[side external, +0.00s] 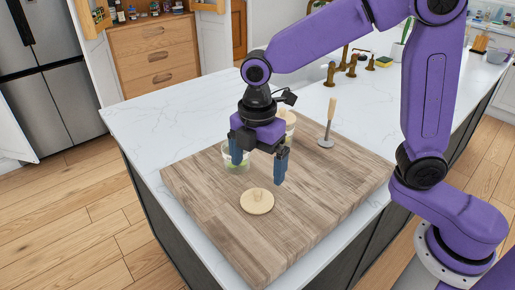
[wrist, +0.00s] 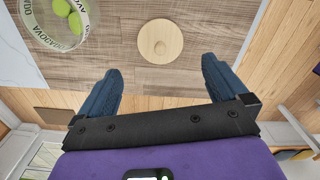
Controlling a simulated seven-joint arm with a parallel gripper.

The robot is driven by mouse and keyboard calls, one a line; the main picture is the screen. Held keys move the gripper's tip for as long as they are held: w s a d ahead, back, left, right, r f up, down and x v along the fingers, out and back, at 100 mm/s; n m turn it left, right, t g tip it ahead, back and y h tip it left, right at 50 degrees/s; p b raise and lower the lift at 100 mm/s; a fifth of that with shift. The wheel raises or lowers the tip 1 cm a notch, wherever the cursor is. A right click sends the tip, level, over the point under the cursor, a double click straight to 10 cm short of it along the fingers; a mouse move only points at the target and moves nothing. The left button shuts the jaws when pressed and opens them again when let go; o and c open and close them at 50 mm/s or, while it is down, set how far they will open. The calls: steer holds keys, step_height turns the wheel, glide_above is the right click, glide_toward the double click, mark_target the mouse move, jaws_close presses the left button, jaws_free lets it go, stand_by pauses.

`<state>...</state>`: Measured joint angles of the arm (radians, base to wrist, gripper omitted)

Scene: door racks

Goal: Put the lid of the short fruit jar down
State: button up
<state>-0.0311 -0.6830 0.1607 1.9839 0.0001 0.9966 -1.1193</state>
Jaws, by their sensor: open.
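The round pale wooden lid (side external: 257,204) with a small knob lies flat, knob up, on the wooden board. It also shows in the wrist view (wrist: 160,42), ahead of my fingertips. The short fruit jar (side external: 238,162), clear with lettering on its rim, stands behind my gripper, open at the top. In the wrist view the jar (wrist: 45,40) holds green round fruit. My gripper (side external: 258,169) is open and empty above the board, with its blue fingers apart. The fingers (wrist: 162,68) do not touch the lid.
The wooden board (side external: 300,225) lies on a white marble counter (side external: 150,120). Another jar (side external: 289,120) stands behind my gripper, partly hidden. A tool with an upright wooden handle (side external: 331,112) stands at the back right. The board's front part is clear around the lid.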

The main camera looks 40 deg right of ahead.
steer(key=shift+r, duration=1.8)
steer(key=s+d+f+m, duration=0.2)
steer(key=s+d+m, duration=0.2)
steer(key=s+d, duration=0.3)
steer(key=s+d+f+m, duration=0.2)
steer(key=s+d+m, duration=0.2)
steer(key=s+d, duration=0.4)
steer(key=s, duration=0.5)
steer(key=shift+s+d+f, duration=0.3)
steer(key=shift+s+f, duration=0.05)
